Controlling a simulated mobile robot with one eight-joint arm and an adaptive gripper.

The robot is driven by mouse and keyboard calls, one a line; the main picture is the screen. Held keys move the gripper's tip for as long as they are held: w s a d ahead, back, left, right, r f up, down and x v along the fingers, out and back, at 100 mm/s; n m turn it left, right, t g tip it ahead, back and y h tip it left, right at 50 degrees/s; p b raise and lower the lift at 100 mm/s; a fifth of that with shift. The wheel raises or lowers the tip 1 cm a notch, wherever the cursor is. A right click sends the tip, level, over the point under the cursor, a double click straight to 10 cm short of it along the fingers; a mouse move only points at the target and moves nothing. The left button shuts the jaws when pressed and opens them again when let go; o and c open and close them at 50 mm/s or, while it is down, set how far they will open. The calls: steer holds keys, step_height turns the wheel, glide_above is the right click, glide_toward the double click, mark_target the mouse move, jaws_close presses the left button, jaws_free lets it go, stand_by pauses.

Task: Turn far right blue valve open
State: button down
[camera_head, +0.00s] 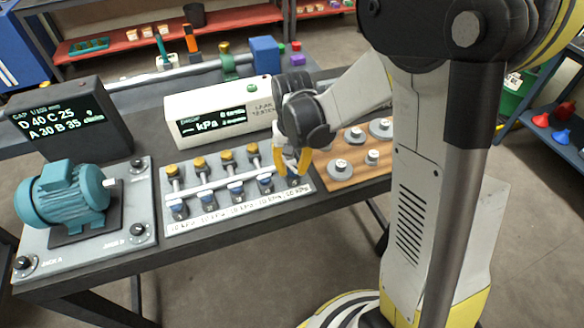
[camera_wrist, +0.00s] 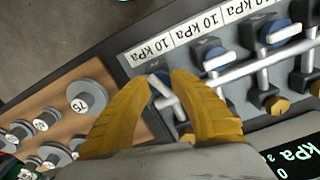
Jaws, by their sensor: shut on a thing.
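The far right blue valve sits at the right end of the valve row, mostly hidden by my gripper (camera_head: 291,168) in the head view. In the wrist view this valve (camera_wrist: 162,86) shows between the yellow fingertips of my gripper (camera_wrist: 161,80), with a pale lever and a bit of blue. My fingers are shut on it from both sides. The lever looks slanted to the pipe, but its exact angle is partly hidden. The neighbouring blue valve (camera_head: 265,182) stands just left, and it also shows in the wrist view (camera_wrist: 215,58).
The grey valve panel (camera_head: 225,215) carries several brass-capped pipes and 10 kPa labels. A white kPa display box (camera_head: 215,115) stands close behind. A wooden board with weights (camera_head: 340,168) lies right of my gripper. A teal motor (camera_head: 65,195) stands at left.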

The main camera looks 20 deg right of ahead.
mark_target(292, 169)
steer(key=shift+m, duration=1.9)
steer(key=c, duration=1.1)
jaws_free()
step_height(292, 169, up, 12)
